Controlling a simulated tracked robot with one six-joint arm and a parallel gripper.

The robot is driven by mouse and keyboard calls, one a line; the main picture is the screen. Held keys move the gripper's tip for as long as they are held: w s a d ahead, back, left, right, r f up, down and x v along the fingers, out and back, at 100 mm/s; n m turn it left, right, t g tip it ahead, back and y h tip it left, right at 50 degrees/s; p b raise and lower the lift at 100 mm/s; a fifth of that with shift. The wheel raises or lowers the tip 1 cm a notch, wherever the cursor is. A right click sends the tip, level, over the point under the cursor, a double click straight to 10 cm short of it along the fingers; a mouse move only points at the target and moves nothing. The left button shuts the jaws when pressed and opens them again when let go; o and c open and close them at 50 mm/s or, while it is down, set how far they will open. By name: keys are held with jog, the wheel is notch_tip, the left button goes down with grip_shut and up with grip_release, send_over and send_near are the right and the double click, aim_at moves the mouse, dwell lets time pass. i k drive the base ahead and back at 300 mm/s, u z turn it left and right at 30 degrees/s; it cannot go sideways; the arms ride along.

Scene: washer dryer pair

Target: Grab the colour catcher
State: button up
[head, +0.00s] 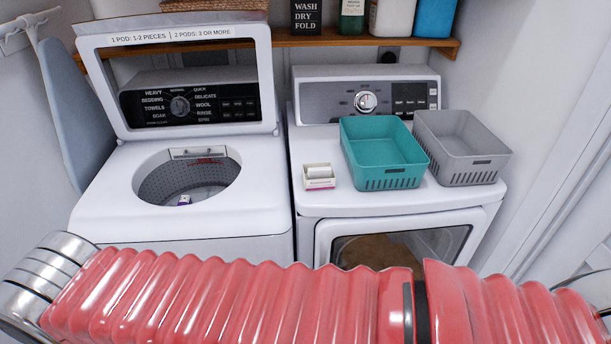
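A small open white box with a pink-red lower edge and a white roll or stack of sheets in it, apparently the colour catcher (319,177), sits on the front left of the dryer's top (322,203). It is left of the teal basket and apart from it. My red ribbed arm crosses the whole bottom of the head view, in front of both machines. My gripper is not in view, so I cannot see what it holds.
A teal basket (386,160) and a grey basket (463,150) stand on the dryer. The washer (97,206) has its lid (187,85) raised, and a small purple-and-white item (184,200) lies in its drum. A wooden shelf (345,41) holds bottles above. An ironing board (75,110) leans at left.

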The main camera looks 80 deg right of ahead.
aim_at(320, 173)
jog(key=i, duration=0.9)
jog(key=z, duration=2.5)
